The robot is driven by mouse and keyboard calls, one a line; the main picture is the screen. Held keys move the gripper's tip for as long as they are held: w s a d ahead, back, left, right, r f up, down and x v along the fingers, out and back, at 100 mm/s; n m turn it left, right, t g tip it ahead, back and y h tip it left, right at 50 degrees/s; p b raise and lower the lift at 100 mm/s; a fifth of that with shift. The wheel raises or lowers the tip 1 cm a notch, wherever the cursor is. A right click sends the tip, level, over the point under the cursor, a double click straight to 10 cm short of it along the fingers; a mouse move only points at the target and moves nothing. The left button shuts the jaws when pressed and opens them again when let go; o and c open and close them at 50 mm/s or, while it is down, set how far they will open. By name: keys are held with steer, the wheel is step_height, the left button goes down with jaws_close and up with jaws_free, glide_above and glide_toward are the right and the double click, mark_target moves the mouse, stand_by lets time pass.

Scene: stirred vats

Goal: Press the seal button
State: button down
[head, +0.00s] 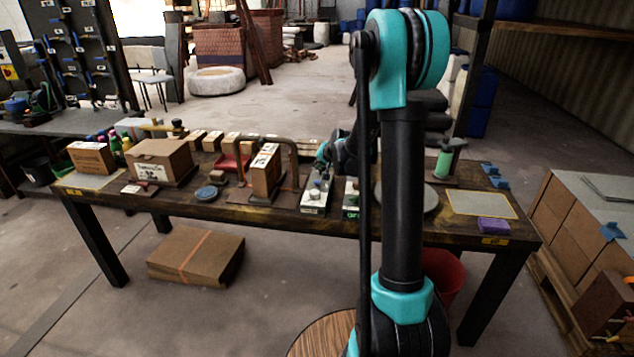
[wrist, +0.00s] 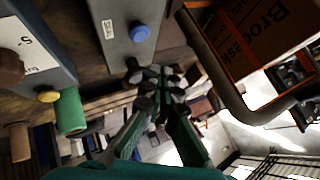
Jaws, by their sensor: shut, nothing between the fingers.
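A grey control box (wrist: 128,55) with a round blue button (wrist: 139,32) and a small white label shows at the top of the wrist view. In the head view a grey control box (head: 315,199) stands near the table's front edge, and a second one (head: 351,203) is just right of it, partly behind my arm.
Left in the wrist view are another grey box with a yellow button (wrist: 48,95) and a green cylinder (wrist: 70,112). A brown carton (head: 266,170) and a bent pipe frame (head: 293,160) stand left of the control boxes. A purple block (head: 493,225) lies far right.

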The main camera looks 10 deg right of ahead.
steer(key=shift+r, duration=1.1)
steer(key=shift+s, duration=0.15)
steer(key=s+d+f+n+g+h, duration=0.1)
steer(key=s+f, duration=0.1)
steer(key=s, duration=1.1)
steer(key=s+d+f+n+g+h, duration=0.1)
steer(key=s+f+n+g, duration=0.1)
steer(key=s, duration=1.2)
steer(key=s+d+f+n+g, duration=0.1)
steer(key=s+f+n, duration=0.1)
steer(key=s, duration=1.1)
steer(key=shift+s+d+f+g+h, duration=0.25)
steer(key=shift+s+d+g+h, duration=0.05)
steer(key=shift+d+h, duration=0.1)
steer(key=shift+a, duration=0.1)
